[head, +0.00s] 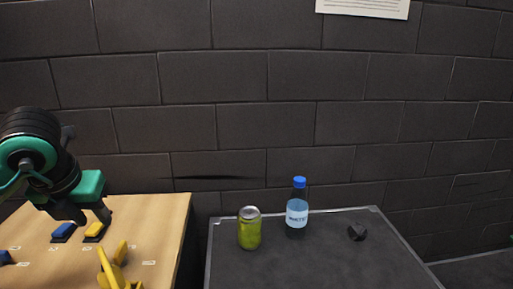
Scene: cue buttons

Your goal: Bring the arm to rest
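My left gripper (90,217), on a green and black arm, comes in from the left edge. Its two dark fingers are spread apart and nothing shows between them. It is over the back part of the wooden table (160,215), by a blue button (63,232) and a yellow button (94,231). I cannot tell whether the fingers touch either button. Another blue button (5,257) is cut by the left edge. My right gripper is not in view.
A yellow object (113,272) stands at the table's front. A dark block wall (300,120) closes the back.

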